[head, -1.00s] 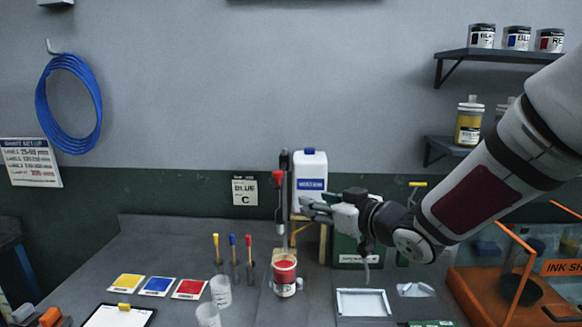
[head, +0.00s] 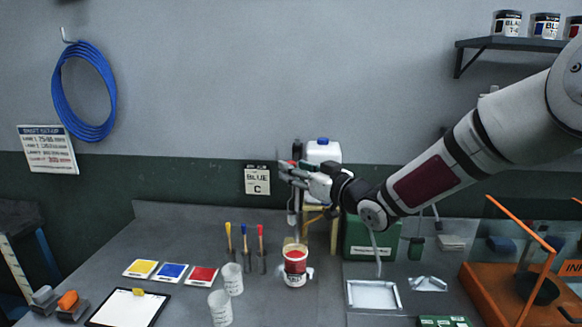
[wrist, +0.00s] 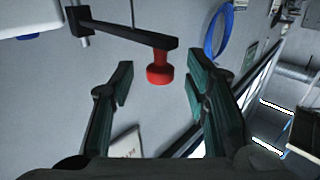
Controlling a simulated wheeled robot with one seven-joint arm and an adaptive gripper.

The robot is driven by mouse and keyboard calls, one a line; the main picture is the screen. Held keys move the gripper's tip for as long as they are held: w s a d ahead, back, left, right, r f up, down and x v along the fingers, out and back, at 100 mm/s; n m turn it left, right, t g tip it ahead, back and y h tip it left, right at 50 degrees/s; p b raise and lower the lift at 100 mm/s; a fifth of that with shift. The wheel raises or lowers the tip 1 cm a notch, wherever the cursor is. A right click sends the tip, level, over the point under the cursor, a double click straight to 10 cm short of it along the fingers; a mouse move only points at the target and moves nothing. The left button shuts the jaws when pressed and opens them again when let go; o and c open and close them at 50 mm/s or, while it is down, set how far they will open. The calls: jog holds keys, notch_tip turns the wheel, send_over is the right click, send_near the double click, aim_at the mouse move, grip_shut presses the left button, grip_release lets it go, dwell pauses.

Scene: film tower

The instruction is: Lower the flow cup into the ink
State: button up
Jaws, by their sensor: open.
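A red knob (wrist: 159,68) hangs from a black bracket arm (wrist: 128,31) in the wrist view. My gripper (wrist: 159,88) is open, with one dark green finger on each side of the knob. I cannot tell whether a finger touches it. In the head view my gripper (head: 287,173) is in front of the stand, above a red-and-white pot (head: 295,266), and hides most of the knob. A grey part (head: 293,216) hangs below my gripper, over the pot. I cannot make out which part is the flow cup, and the ink surface is not clear.
A white jug (head: 323,151) stands behind my gripper. A pale tray (head: 373,296) lies right of the pot. The bench's left side has free room.

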jog(key=shift+x, duration=1.3)
jog(key=shift+c, duration=0.6)
grip_shut()
jog(key=shift+f, duration=0.1)
notch_tip(320, 180, down, 20)
jog(key=b, duration=0.9)
jog(key=shift+s+f, duration=0.1)
jog(key=shift+f, duration=0.15)
jog(key=shift+o, duration=0.6)
grip_release()
